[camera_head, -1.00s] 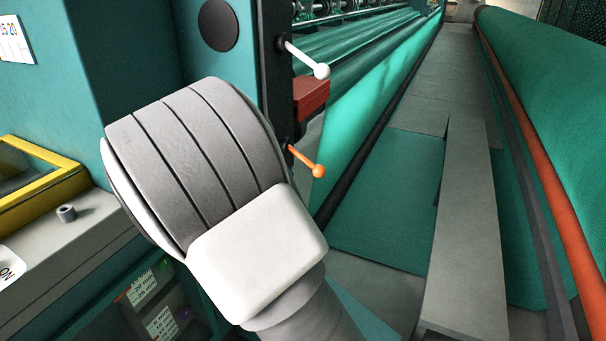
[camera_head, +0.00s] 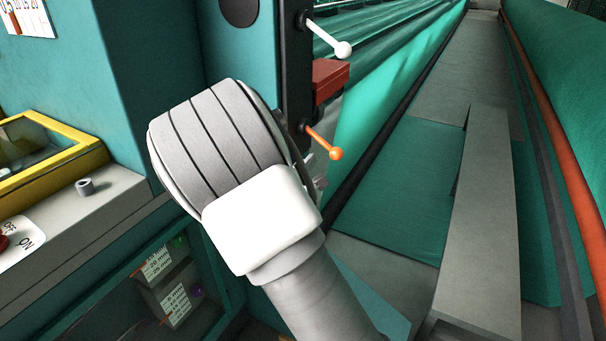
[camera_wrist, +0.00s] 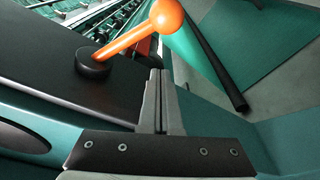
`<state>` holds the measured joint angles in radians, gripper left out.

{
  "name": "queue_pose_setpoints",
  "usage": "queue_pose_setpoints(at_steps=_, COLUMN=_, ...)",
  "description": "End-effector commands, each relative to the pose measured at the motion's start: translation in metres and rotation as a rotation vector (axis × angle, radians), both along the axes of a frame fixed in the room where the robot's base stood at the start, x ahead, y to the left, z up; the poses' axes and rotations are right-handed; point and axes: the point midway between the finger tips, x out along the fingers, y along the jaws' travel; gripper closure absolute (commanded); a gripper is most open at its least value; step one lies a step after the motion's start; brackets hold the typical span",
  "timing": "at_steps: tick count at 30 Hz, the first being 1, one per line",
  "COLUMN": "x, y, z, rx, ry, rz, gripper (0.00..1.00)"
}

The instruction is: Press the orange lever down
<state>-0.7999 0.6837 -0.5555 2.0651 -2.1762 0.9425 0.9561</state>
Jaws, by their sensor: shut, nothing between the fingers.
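The orange lever (camera_head: 322,142) sticks out to the right and slightly down from a black upright plate on the teal machine, ending in a round knob. In the wrist view the lever (camera_wrist: 128,38) rises from its black round base to the knob at top centre. My gripper (camera_wrist: 160,76) is shut and empty, its fingertips just below the lever in that picture; I cannot tell whether they touch it. In the head view my gripper (camera_head: 319,178) is mostly hidden behind my wrist, with a small part showing below the knob.
A white lever (camera_head: 329,39) and a red block (camera_head: 331,79) sit above the orange lever on the black plate (camera_head: 297,75). A yellow-framed box (camera_head: 70,155) and a red switch (camera_head: 4,243) are at left. A grey walkway (camera_head: 475,230) lies open at right.

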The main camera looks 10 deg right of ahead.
Motion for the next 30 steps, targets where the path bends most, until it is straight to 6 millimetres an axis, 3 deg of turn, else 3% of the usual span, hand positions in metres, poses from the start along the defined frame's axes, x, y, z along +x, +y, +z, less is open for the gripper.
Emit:
queue_pose_setpoints(at_steps=2, x=0.015, y=-0.008, z=-0.003, rx=-0.003, ry=0.0, rz=-0.003, gripper=1.0)
queue_pose_setpoints(at_steps=12, x=-0.01, y=-0.03, z=0.015, rx=0.001, ry=0.001, rz=0.0, gripper=1.0)
queue_pose_setpoints(at_steps=30, x=-0.012, y=-0.029, z=0.018, rx=-0.01, ry=0.009, rz=0.001, gripper=1.0)
